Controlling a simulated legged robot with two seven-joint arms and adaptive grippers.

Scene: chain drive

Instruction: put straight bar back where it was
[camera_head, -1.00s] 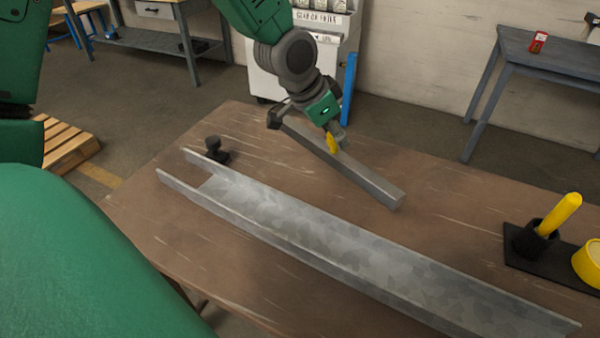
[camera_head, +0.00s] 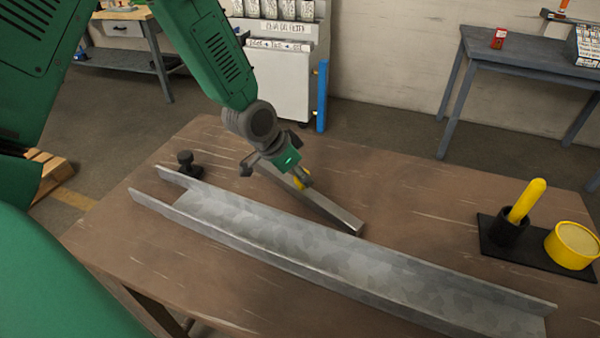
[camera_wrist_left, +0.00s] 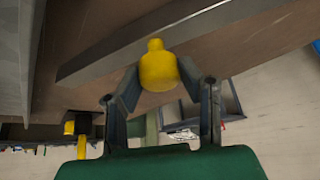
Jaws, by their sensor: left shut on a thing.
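The straight bar (camera_head: 335,213) is a grey metal bar. In the head view it lies at a slant just behind the long channel, at or close above the table top; I cannot tell whether it touches. My left gripper (camera_head: 300,180) is over its middle, with a yellow knob between the fingers. In the left wrist view my left gripper (camera_wrist_left: 163,92) is closed around the yellow knob (camera_wrist_left: 158,68), and the bar (camera_wrist_left: 110,55) runs just beyond it. Whether the knob is fixed to the bar is hidden. My right gripper is in no view.
A long grey U-shaped channel (camera_head: 300,240) lies across the wooden table (camera_head: 420,195). A small black fixture (camera_head: 187,165) stands by its left end. A black tray holds a yellow-handled tool (camera_head: 526,202) and a yellow tin (camera_head: 572,245) at the right. Table behind the bar is clear.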

